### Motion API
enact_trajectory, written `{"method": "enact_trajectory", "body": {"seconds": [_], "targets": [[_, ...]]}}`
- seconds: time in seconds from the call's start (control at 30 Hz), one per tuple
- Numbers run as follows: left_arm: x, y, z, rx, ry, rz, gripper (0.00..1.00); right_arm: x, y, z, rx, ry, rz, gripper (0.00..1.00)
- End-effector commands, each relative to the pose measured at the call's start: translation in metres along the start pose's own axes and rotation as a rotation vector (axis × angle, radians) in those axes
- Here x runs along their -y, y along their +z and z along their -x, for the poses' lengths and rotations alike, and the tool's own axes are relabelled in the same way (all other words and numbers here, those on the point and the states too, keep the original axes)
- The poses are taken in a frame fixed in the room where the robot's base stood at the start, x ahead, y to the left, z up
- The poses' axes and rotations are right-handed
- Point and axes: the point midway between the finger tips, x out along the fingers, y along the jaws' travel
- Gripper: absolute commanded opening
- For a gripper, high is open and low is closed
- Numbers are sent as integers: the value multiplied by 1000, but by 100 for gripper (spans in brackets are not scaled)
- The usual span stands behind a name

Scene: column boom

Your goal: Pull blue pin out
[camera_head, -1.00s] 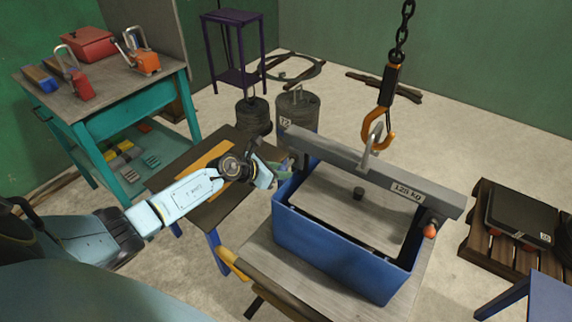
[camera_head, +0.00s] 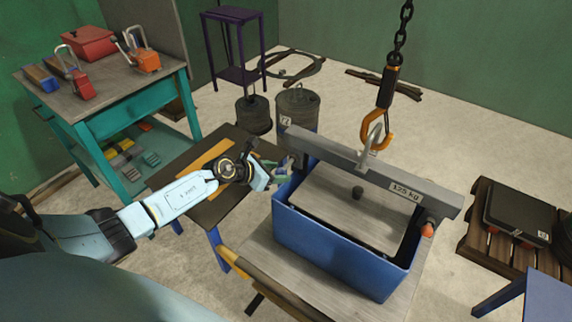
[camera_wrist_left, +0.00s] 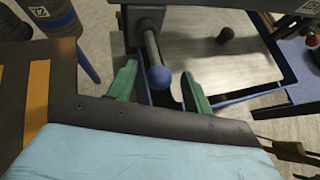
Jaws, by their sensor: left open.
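The blue pin (camera_wrist_left: 158,77) shows in the left wrist view as a grey shaft with a round blue knob, seated in the end of the grey beam. My left gripper (camera_wrist_left: 158,84) is open, its two green fingers on either side of the blue knob and apart from it. In the head view my left gripper (camera_head: 280,168) is at the left end of the grey lifting beam (camera_head: 350,158), where the pin itself is hard to make out. The beam, marked 125 kg, lies above a blue crate (camera_head: 340,257). My right gripper is not in view.
An orange hook (camera_head: 377,128) on a chain goes through the shackle on the beam. An orange-knobbed pin (camera_head: 428,230) is at the beam's right end. A dark-topped table (camera_head: 225,203) lies under my left arm. Grey weights (camera_head: 298,108) stand behind it.

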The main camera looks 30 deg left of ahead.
Motion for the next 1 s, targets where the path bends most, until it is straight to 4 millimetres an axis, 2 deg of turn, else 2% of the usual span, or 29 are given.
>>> {"method": "enact_trajectory", "body": {"seconds": [0.03, 0.23, 0.6, 0.73, 1.0], "targets": [[-1, 11, 11, 0, 2, -2, 51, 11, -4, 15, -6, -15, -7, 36], [-1, 26, 36, -1, 2, -2, 51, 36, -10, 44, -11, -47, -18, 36], [-1, 54, 82, 0, 2, -2, 51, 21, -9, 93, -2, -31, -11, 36], [-1, 58, 89, 1, 2, -1, 51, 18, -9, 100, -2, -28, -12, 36], [-1, 56, 89, 1, 2, -1, 51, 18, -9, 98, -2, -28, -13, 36]]}}
